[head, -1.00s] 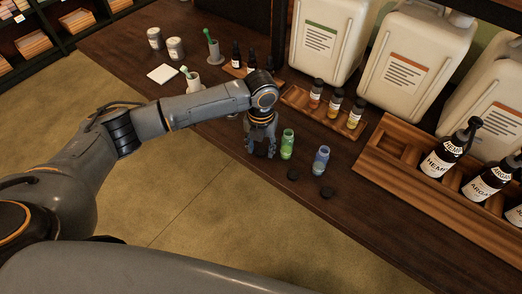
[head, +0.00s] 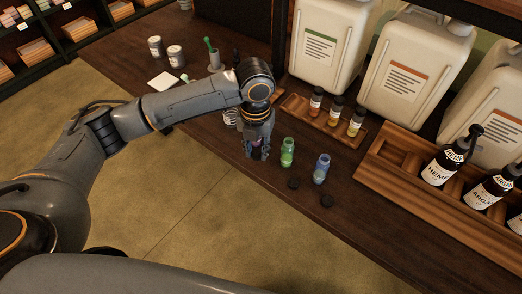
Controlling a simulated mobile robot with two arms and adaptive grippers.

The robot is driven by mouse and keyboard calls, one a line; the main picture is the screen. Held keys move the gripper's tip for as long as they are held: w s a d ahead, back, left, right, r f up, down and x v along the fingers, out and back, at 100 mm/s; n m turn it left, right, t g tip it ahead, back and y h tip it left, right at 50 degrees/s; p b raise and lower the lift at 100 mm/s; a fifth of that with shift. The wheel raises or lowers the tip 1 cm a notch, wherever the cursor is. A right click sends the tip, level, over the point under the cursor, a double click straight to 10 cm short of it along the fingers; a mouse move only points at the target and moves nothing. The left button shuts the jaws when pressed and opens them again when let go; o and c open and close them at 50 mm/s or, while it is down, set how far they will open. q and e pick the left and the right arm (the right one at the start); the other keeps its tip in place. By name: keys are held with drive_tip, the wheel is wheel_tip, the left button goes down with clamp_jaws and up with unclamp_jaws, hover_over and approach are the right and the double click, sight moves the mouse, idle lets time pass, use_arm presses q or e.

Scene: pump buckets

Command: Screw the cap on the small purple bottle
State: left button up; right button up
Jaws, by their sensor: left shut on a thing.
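My left gripper (head: 257,154) points down over the dark wooden counter, left of the green bottle. It is shut on what looks like a dark cap, largely hidden by the fingers. A bit of the small purple bottle (head: 257,143) shows between the fingers; the rest is hidden behind them. I cannot tell whether cap and bottle touch. My right gripper is not in view.
The green bottle (head: 287,152) and blue bottle (head: 321,168) stand uncapped close on the right. Two black caps (head: 293,183) (head: 327,200) lie in front. A wooden rack (head: 315,124) with small bottles stands behind. The counter's front edge is close.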

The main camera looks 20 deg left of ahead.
use_arm(q)
drive_tip(key=s+r, duration=0.6)
drive_tip(key=s, duration=0.4)
drive_tip(key=shift+s+a, duration=0.4)
drive_tip(key=shift+a, duration=0.05)
